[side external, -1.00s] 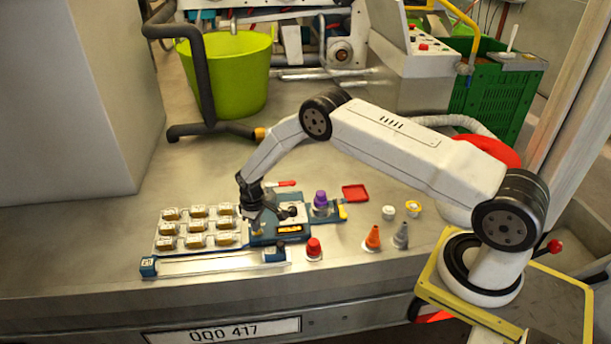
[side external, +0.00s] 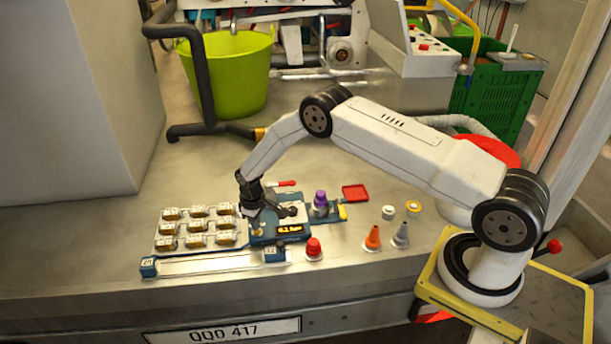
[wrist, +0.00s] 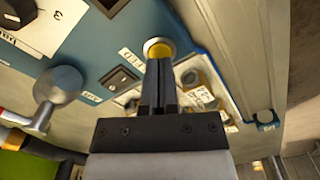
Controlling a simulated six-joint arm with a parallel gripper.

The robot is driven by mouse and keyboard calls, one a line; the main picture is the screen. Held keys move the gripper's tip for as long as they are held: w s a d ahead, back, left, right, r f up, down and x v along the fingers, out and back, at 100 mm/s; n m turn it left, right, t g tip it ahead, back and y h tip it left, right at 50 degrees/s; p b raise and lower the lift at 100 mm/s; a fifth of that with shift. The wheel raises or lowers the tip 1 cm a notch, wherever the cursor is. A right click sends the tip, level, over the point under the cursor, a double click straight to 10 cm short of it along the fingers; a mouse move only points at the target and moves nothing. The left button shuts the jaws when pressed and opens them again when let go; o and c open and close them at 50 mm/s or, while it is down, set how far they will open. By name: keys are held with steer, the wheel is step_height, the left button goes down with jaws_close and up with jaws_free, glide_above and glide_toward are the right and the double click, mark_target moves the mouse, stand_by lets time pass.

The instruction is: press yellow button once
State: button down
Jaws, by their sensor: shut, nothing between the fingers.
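The yellow button (wrist: 158,48) sits in a round metal ring on the blue panel (wrist: 95,45) in the wrist view. My gripper (wrist: 160,66) is shut and empty. Its fingertips lie over the lower part of the button and partly hide it; they look to be at or touching it, but I cannot tell how far it is pressed. In the side external view my gripper (side external: 254,226) points down at the left end of the blue press unit (side external: 268,238). The unit's small display (side external: 290,229) shows lit orange characters.
A tray of several small packs (side external: 197,228) lies left of the unit.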

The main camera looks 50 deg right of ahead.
step_height(320, 180, up, 10)
stand_by(1.1)
stand_by(0.6)
steer(key=s+a+r+m+t, duration=0.1)
steer(key=s+a+r, duration=0.1)
steer(key=s+r, duration=0.9)
steer(key=s+r+m, duration=0.1)
steer(key=s+r, duration=0.1)
steer(key=s, duration=0.6)
steer(key=s+r+m+t, duration=0.1)
steer(key=s+r, duration=0.2)
steer(key=s, duration=0.4)
steer(key=shift+s+a+t, duration=0.3)
steer(key=shift+s+a, duration=0.05)
steer(key=shift+a, duration=0.05)
steer(key=shift+w, duration=0.1)
